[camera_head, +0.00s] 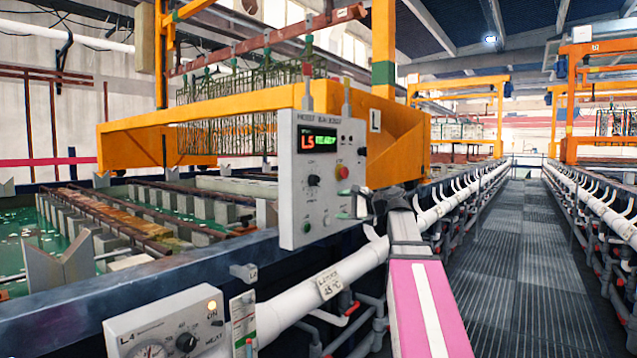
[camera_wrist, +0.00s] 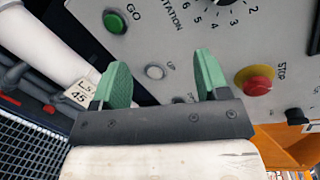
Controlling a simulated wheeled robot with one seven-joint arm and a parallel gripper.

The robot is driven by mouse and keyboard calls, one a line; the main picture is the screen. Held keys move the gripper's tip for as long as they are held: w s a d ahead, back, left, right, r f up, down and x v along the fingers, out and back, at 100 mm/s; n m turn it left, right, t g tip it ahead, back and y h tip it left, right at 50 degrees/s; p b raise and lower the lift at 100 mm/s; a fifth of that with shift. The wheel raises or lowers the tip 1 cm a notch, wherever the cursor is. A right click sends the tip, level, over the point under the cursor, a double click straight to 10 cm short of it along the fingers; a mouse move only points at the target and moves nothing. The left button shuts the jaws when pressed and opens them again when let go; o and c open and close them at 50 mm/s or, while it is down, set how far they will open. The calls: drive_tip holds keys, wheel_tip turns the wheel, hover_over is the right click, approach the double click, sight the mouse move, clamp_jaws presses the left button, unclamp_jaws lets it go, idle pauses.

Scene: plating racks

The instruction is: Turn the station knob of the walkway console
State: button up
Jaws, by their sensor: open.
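The walkway console is a pale grey box (camera_head: 290,215) with a lit display (camera_head: 317,140) reading L5 and what looks like READY. Its black station knob (camera_head: 314,180) sits below the display. In the wrist view, the dial's STATION lettering and several numbers show at the top edge, and the knob itself is mostly cut off. My gripper (camera_head: 362,205) is beside the console's lower right side. In the wrist view, my gripper (camera_wrist: 161,72) is open and empty, its green fingers spread in front of the panel below the dial.
A green GO button (camera_wrist: 115,21) and a red STOP button (camera_wrist: 256,80) flank the fingers. A small grey button (camera_wrist: 155,72) lies between them. A white pipe (camera_head: 345,272) runs below the console. The grated walkway (camera_head: 520,250) is clear at right.

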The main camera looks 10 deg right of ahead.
drive_tip(key=y, duration=0.1)
approach(317, 181)
drive_tip(key=shift+t, duration=0.4)
drive_tip(key=x, duration=0.9)
drive_tip(key=shift+s+a+f, duration=0.15)
drive_tip(key=shift+a, duration=0.15)
drive_tip(key=c, duration=0.9)
